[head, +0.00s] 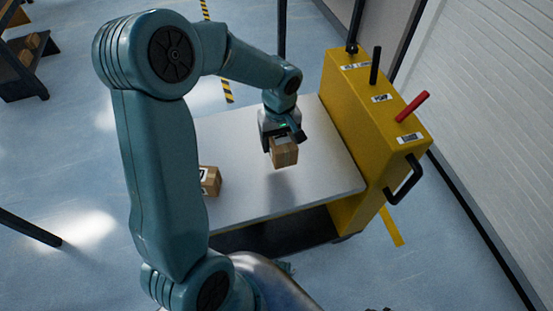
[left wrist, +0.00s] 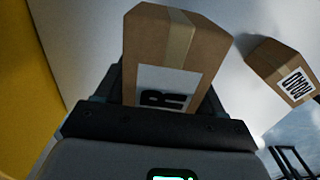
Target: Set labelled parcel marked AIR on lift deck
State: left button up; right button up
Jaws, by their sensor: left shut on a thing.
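The lift deck (head: 235,135) is a flat grey-white platform beside a yellow lift housing (head: 385,150). My left gripper (head: 283,140) is shut on a brown taped parcel (head: 284,156) and holds it over the deck, with a shadow on the deck below it. In the left wrist view the held parcel (left wrist: 172,45) sits between the fingers; its white label is partly hidden, with an R showing. A second brown parcel (head: 209,180) rests on the deck to the left, partly behind my arm. Its label in the left wrist view (left wrist: 296,85) is hard to read, perhaps ROAD. My right gripper is not in view.
The housing carries a black lever (head: 375,66), a red lever (head: 412,107) and a black handle (head: 404,180). A rack with parcels (head: 25,60) stands at the far left. The deck around the held parcel is clear.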

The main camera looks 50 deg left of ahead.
pick_arm(q)
notch_tip(320, 180, down, 4)
jog(key=shift+w+f, duration=0.1)
jog(key=shift+f, duration=0.15)
notch_tip(320, 180, down, 4)
jog(key=shift+f+b, duration=0.25)
jog(key=shift+b, duration=0.4)
jog(key=shift+r, duration=0.1)
jog(key=o, duration=1.3)
notch_tip(320, 180, up, 12)
jog(key=shift+p, duration=1.1)
